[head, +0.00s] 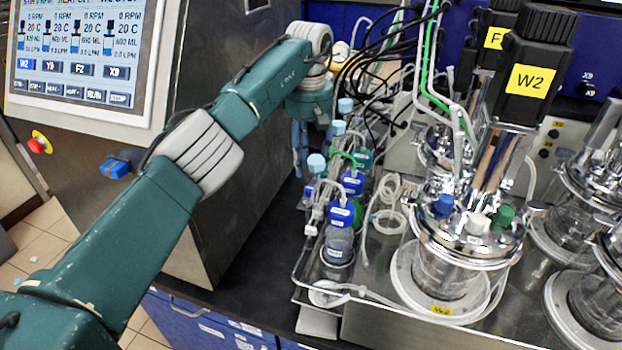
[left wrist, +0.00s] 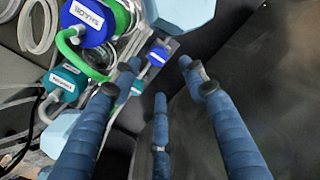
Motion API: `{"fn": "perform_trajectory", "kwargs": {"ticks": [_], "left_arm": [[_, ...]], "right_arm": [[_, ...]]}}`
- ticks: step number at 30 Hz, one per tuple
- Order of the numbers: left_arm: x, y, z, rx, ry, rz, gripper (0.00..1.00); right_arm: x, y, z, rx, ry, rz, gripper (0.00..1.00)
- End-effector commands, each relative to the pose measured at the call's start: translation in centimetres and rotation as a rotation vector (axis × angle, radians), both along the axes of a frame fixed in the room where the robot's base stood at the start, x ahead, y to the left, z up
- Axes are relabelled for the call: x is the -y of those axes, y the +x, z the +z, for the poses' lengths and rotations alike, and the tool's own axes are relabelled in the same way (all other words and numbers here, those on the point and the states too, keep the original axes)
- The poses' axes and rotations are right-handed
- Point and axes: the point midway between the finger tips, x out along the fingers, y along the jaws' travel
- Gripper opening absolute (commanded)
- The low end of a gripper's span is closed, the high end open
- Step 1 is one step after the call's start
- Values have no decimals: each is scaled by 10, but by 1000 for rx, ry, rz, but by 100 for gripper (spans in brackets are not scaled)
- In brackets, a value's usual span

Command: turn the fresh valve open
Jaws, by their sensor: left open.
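My left gripper (head: 298,165) hangs at the left side of the bottle row in the head view, beside the dark panel. In the left wrist view its blue fingers (left wrist: 160,80) are spread open with nothing between them. A pale blue faceted knob (left wrist: 180,12) shows at the top edge of that view, just beyond the fingertips; in the head view a pale blue knob (head: 316,162) stands just right of the gripper. Another pale blue knob (left wrist: 62,132) is partly behind the left finger. I cannot read which is the fresh valve.
Blue-capped bottles (head: 341,213) with tubing stand in a metal tray (head: 300,262). The bioreactor W2 (head: 445,275) stands to the right. A control cabinet with a screen (head: 80,55) is at the left. The black bench top (head: 245,300) in front is mostly clear.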

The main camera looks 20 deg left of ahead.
Motion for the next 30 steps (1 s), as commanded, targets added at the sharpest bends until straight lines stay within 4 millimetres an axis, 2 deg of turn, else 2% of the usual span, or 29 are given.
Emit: {"fn": "perform_trajectory", "kwargs": {"ticks": [6, 12, 17, 23, 26, 30], "left_arm": [[0, -1, -40, -4, 0, 0, 43], [1, -1, -64, -3, -1, -1, 43], [0, 0, -72, -1, 0, 0, 43], [0, 0, -72, 0, 0, 0, 43], [0, 0, -72, -1, 0, 0, 27], [0, 0, -72, 0, 1, 0, 0]], "right_arm": [[2, 6, 17, 11, -2, 1, 40], [0, 28, 26, 42, 2, 1, 40], [0, 29, 27, 44, 2, 1, 40], [1, 19, 26, 28, 1, 1, 40], [0, 15, 26, 22, 1, 0, 40], [-1, 13, 26, 20, 2, -1, 40]]}}
